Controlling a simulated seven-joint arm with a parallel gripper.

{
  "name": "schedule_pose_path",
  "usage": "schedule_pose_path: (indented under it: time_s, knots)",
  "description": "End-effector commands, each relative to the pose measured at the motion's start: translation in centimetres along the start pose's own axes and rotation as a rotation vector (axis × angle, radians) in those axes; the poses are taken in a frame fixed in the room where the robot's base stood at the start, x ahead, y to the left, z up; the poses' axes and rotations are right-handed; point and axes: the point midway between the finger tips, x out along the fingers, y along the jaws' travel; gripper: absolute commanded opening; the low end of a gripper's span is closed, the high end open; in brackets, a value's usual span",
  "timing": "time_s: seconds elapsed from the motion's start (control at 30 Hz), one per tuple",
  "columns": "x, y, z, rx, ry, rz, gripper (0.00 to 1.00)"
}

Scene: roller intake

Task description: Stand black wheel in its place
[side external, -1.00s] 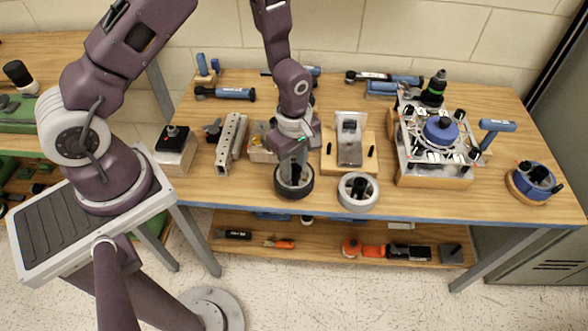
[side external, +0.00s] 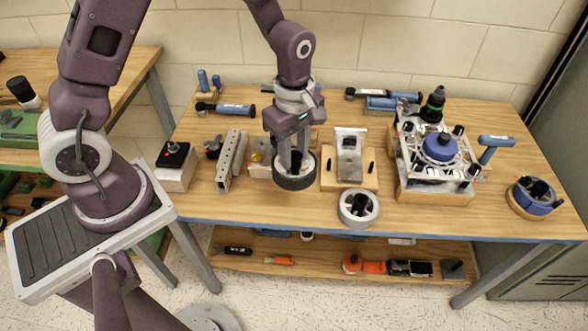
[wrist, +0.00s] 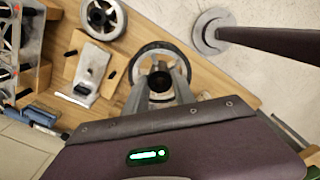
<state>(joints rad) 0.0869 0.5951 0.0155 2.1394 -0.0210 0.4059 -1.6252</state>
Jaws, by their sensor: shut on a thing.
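The black wheel (side external: 294,184) has a dark tread and a light rim edge. My gripper (side external: 296,168) points down with its fingers inside the wheel, shut on its hub; the wheel's axis is roughly vertical. In the wrist view the wheel (wrist: 156,46) is around my fingertips (wrist: 160,84). The side view does not clearly show how high it is above the table. The fixture (wrist: 117,88) also shows in the wrist view.
A grey wheel (side external: 344,212) lies near the front edge. A slotted metal rail (side external: 231,160) and a button box (side external: 174,170) stand left. A plate assembly (side external: 436,195) is right of the fixture, a blue round part (side external: 533,196) at far right. Tools lie along the back.

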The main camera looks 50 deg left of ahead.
Motion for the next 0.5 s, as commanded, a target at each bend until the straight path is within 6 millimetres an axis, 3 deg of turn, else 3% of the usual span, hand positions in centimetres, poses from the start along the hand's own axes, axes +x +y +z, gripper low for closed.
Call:
schedule_pose_path:
  time_s: [0.1,0.3,0.5]
  knots:
    - [-3.1,0.1,0.1,0.000,-0.001,0.006,0.00]
    - [-6.9,0.3,0.1,0.000,-0.001,0.003,0.00]
    - [-6.7,4.5,0.1,-0.015,-0.001,-0.001,0.00]
